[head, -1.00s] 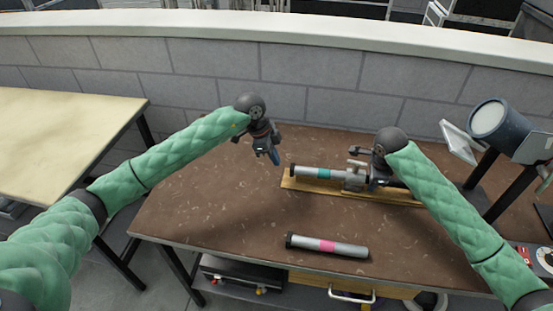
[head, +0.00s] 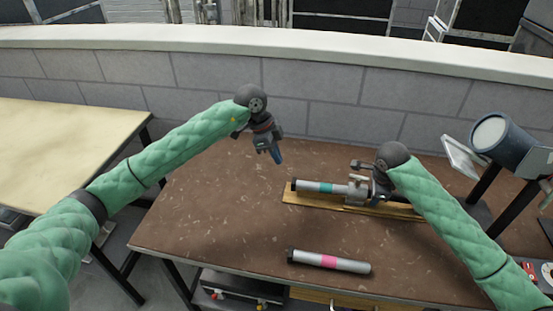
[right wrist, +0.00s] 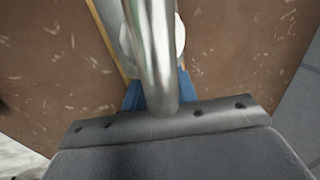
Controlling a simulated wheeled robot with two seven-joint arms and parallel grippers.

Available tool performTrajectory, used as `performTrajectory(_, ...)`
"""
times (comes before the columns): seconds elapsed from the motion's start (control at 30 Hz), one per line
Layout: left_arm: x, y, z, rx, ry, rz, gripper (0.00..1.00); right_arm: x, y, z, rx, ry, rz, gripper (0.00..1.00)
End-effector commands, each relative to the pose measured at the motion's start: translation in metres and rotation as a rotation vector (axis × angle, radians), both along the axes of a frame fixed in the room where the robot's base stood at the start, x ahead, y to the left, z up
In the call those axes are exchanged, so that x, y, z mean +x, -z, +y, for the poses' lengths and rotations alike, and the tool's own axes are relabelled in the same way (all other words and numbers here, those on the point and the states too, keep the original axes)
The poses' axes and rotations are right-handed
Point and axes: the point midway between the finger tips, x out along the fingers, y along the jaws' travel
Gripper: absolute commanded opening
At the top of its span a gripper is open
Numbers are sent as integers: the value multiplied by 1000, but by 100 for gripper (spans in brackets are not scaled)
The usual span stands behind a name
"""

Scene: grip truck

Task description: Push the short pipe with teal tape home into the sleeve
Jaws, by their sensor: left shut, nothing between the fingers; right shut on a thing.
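The short pipe with teal tape (head: 311,187) lies level on a wooden base (head: 296,199), its dark end cap facing left. Its right end meets grey metal fittings (head: 358,189), where the sleeve seems to be; how deep it sits cannot be told. My left gripper (head: 277,157) is shut and empty, blue fingertips pointing down, above and left of the capped end, apart from it. My right gripper (right wrist: 155,95) is shut on a shiny metal tube (right wrist: 152,50) in the right wrist view. In the head view my right arm partly hides that hold.
A loose pipe with pink tape (head: 345,265) lies near the front edge of the brown bench (head: 210,210). A lamp-like device (head: 498,137) stands at the right. A cream table (head: 60,150) is at the left. The bench's left part is clear.

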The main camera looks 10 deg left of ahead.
Motion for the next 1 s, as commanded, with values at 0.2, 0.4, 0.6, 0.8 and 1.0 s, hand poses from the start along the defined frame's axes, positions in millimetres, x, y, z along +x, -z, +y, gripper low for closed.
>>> performTrajectory(0.2, 0, 0, 0, 0, 0, 0, 0, 0, -1, 0, 0, 0, -1, 46)
performTrajectory(0.4, 0, 0, 0, 0, 0, 0, 0, 0, 0, 0, 0, -1, 1, 54)
performTrajectory(0.6, 0, 0, 0, 0, 0, 0, 0, -1, 1, 0, 0, -1, 2, 54)
performTrajectory(0.8, 0, 1, 0, 0, 0, 0, 0, -1, 1, 0, 0, -2, 4, 63)
performTrajectory(1.0, 0, 1, 0, 0, 0, 0, 0, -2, 2, 1, 0, -2, 6, 63)
